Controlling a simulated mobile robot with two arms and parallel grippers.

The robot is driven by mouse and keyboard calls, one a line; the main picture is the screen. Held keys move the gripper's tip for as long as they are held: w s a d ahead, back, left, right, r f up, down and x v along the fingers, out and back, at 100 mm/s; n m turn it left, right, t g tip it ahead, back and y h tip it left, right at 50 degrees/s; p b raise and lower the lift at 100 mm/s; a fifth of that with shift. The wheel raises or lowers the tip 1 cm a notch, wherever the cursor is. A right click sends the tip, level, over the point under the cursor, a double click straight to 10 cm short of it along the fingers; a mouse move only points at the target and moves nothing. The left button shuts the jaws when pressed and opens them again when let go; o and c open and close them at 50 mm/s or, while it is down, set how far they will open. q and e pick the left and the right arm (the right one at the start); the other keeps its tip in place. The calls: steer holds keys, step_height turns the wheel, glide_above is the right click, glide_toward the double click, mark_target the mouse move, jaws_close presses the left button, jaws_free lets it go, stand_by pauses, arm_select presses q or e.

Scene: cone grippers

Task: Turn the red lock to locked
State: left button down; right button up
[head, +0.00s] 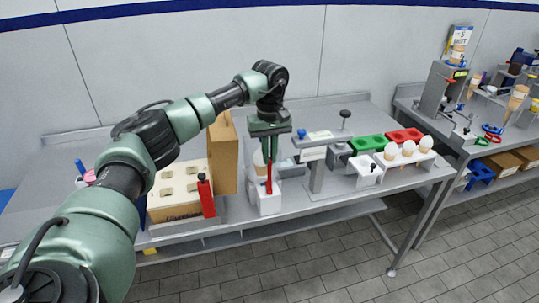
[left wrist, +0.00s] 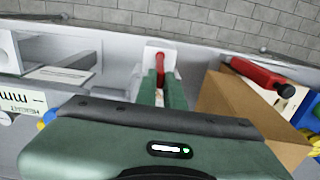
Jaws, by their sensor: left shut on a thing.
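The red lock (head: 269,178) is a slim red lever on a white block (head: 268,204) at the front edge of the table. It stands roughly upright in the head view. My left gripper (head: 268,158) comes down from above with its green fingers shut on the lever's upper part. In the left wrist view the red lever (left wrist: 161,62) shows between the fingertips of my left gripper (left wrist: 162,82). The fingers hide part of the lever and block. A pale cone shows behind the fingers. My right gripper is not in view.
A red post with a black knob (head: 206,197) stands left of the lock, beside a cream box (head: 178,190) and an upright brown carton (head: 222,155). To the right are a grey stand (head: 316,178), a white cone holder (head: 405,158), and green and red trays (head: 367,143).

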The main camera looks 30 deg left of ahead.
arm_select(q)
steer(key=c, duration=1.5)
jaws_free()
steer(key=shift+r, duration=0.1)
steer(key=shift+r, duration=0.35)
step_height(320, 180, up, 7)
steer(key=shift+b, duration=1.1)
